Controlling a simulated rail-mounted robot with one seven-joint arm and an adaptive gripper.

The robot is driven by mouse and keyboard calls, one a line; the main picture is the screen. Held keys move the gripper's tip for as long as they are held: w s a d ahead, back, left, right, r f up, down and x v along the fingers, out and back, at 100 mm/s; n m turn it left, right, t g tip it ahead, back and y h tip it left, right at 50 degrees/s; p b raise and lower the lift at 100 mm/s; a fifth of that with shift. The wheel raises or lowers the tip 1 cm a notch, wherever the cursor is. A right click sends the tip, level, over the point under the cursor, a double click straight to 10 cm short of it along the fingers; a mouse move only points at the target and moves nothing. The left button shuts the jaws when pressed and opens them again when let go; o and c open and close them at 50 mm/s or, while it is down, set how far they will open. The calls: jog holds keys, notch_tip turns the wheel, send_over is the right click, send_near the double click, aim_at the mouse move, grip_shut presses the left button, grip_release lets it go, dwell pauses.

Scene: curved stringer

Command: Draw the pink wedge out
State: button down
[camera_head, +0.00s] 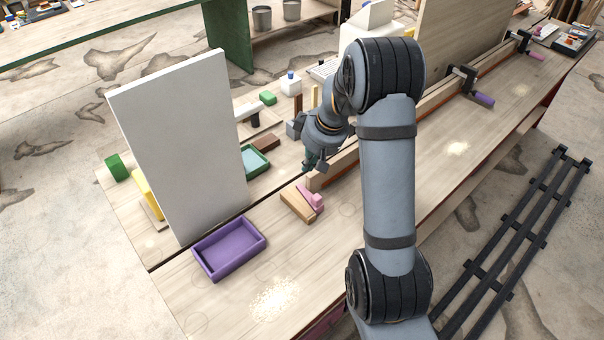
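The pink wedge (315,199) is on the workbench just right of the middle of the view. It lies against a tan wooden block (297,206); I cannot tell how deep it sits in or under it. My gripper (310,169) points down above and slightly behind the wedge, with a visible gap between them. Its fingers are small and dark here, so I cannot tell whether they are open or shut. Nothing clearly shows held in it.
A purple tray (204,268) stands at the front left, before a tall white panel (180,130). A teal tray (262,171) and a brown block (266,142) lie behind. A long wooden rail with clamps (482,98) runs right. The bench front (310,260) is clear.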

send_near(306, 195)
jog(key=w+a+f, duration=0.2)
jog(key=w+f, duration=0.1)
jog(key=w+a+f, duration=0.1)
jog(key=shift+w+a+f, duration=0.25)
jog(key=shift+a+f, duration=0.05)
jog(key=shift+f, duration=0.05)
jog(key=shift+s+d+f+b, duration=0.1)
jog(key=shift+s+d+b, duration=0.35)
jog(key=shift+s+d, duration=0.75)
jog(key=shift+s, duration=0.3)
